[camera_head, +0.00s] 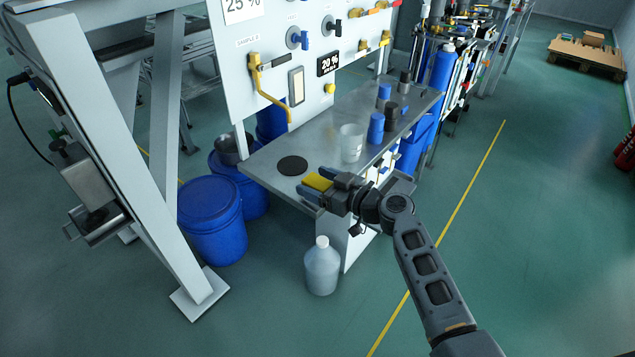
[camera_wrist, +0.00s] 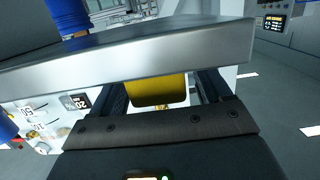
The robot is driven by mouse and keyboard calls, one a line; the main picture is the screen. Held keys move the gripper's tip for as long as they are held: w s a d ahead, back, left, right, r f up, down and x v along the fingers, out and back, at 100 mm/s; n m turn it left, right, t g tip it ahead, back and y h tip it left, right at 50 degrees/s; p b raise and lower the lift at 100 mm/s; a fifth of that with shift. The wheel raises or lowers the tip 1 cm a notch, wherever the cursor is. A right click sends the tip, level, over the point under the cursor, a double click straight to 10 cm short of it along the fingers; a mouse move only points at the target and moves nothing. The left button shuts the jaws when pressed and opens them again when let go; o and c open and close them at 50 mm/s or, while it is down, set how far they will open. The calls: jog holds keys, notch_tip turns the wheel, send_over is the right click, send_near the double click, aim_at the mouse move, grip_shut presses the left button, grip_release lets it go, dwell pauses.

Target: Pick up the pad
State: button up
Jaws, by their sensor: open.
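A yellow block, which looks like the pad (camera_head: 318,181), is at the front edge of the grey metal bench (camera_head: 268,152), left of centre in the head view. My gripper (camera_head: 314,187) reaches it from the right, with its fingers spread on either side of the pad. The wrist view shows the yellow pad (camera_wrist: 157,93) between the two dark fingers, against the bench edge (camera_wrist: 150,55); part of it is hidden there. I cannot tell whether the fingers touch it. A flat black disc (camera_head: 292,166) lies on the bench just beyond the pad.
A clear beaker (camera_head: 351,142) and several blue and dark containers (camera_head: 376,128) stand further right on the bench. A valve panel (camera_head: 290,60) rises behind. A plastic jug (camera_head: 322,267) and blue drums (camera_head: 212,220) stand on the floor. A white frame post (camera_head: 166,95) is at left.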

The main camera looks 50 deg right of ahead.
aim_at(317, 181)
jog(key=shift+w, duration=0.1)
jog(key=shift+c, duration=0.2)
jog(key=c, duration=1)
jog(key=shift+r, duration=0.55)
notch_tip(317, 181, up, 3)
jog(key=shift+f, duration=0.2)
jog(key=s+d+r+b, duration=0.1)
jog(key=s+d+r, duration=0.1)
jog(key=d, duration=0.3)
jog(key=s+d+r+b, duration=0.1)
jog(key=s+d+r, duration=0.1)
jog(key=d+r, duration=0.3)
jog(key=shift+s+d+r+b, duration=0.15)
jog(key=shift+s+d+b, duration=0.2)
jog(key=shift+s, duration=0.05)
